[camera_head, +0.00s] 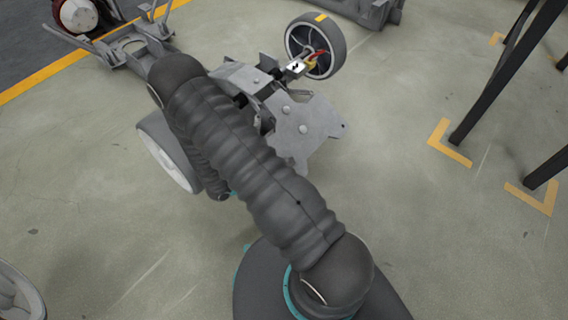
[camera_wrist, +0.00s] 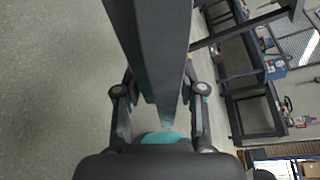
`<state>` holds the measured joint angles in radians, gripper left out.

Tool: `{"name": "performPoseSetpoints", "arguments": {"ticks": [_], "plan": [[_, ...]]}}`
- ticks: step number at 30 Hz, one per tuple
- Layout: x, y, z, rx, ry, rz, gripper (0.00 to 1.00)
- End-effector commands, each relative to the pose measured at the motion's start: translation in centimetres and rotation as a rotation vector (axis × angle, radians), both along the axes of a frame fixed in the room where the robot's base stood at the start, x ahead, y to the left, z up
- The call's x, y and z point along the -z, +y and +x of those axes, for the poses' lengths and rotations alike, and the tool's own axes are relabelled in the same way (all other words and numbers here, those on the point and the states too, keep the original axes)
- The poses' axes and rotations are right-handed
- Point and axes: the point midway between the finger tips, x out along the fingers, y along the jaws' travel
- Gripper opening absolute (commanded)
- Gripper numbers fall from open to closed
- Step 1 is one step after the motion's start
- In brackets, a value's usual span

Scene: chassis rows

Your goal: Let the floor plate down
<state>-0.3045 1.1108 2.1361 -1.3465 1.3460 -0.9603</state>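In the wrist view a long, flat dark grey piece, which I take to be the floor plate (camera_wrist: 150,45), runs from the top edge down between the two fingers of my gripper (camera_wrist: 158,76). A finger lies close against each side of it; the exact contact is hard to see. In the head view a light grey plate with holes (camera_head: 308,126) shows at the chassis (camera_head: 243,77), just right of my arm. I cannot tell how far it is tilted. My gripper is hidden behind my arm there.
A chassis wheel (camera_head: 318,46) stands at the back, another (camera_head: 165,150) left of my arm. Black stand legs (camera_head: 500,75) rise at the right by yellow floor marks (camera_head: 448,143). Open floor lies between. The wrist view shows a dark workbench (camera_wrist: 255,100) at the right.

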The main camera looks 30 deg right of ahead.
Motion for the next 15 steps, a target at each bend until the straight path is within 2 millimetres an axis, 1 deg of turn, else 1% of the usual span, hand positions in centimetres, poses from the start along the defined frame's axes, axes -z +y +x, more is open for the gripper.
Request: {"name": "performPoseSetpoints", "arguments": {"ticks": [4,7,11,15], "plan": [[-0.2,0.5,0.0,0.0,0.0,-0.001,0.4],[-0.4,1.6,0.0,-0.003,-0.001,-0.001,0.4],[-0.9,4.0,-0.1,-0.006,-0.002,-0.001,0.4],[-1.4,6.8,-0.3,-0.005,-0.003,0.0,0.4]]}}
